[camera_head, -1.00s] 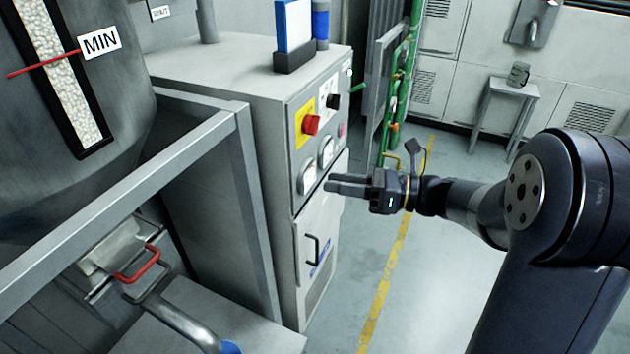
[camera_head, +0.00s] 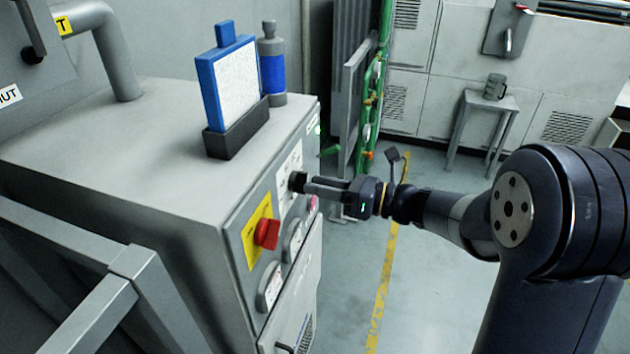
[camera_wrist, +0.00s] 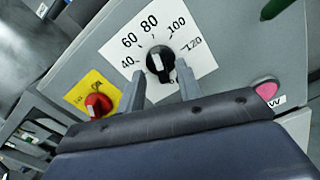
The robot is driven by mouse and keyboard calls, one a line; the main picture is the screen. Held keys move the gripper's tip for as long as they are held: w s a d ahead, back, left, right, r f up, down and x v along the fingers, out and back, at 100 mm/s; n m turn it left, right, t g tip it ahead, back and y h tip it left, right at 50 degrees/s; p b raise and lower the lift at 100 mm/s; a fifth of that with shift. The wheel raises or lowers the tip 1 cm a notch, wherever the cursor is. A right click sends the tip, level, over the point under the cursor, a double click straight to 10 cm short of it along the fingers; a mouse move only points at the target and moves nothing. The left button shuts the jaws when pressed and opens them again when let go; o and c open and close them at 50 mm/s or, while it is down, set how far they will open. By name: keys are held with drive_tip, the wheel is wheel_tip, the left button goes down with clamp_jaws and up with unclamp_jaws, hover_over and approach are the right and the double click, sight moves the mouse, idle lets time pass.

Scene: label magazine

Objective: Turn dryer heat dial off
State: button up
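The heat dial (camera_wrist: 160,60) is a black round knob with a white pointer line. It sits on a white plate (camera_wrist: 118,52) marked from 40 to 120; the pointer's exact reading is hard to tell. In the head view the dial (camera_head: 297,181) is on the dryer's front panel. My gripper (camera_wrist: 161,72) is open, with one finger on each side of the dial in the wrist view and gaps between. In the head view my gripper (camera_head: 308,186) has its tips right at the dial. I cannot tell whether they touch it.
A red switch (camera_head: 266,234) on a yellow plate sits beside the dial, with gauges (camera_head: 270,285) below. A pink button (camera_wrist: 266,89) is at the other side. A blue-framed panel (camera_head: 235,85) and a bottle (camera_head: 271,65) stand on the cabinet top.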

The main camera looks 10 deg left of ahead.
drive_tip(key=shift+w+a, duration=0.1)
drive_tip(key=shift+a, duration=0.75)
drive_tip(key=shift+c, duration=0.3)
clamp_jaws()
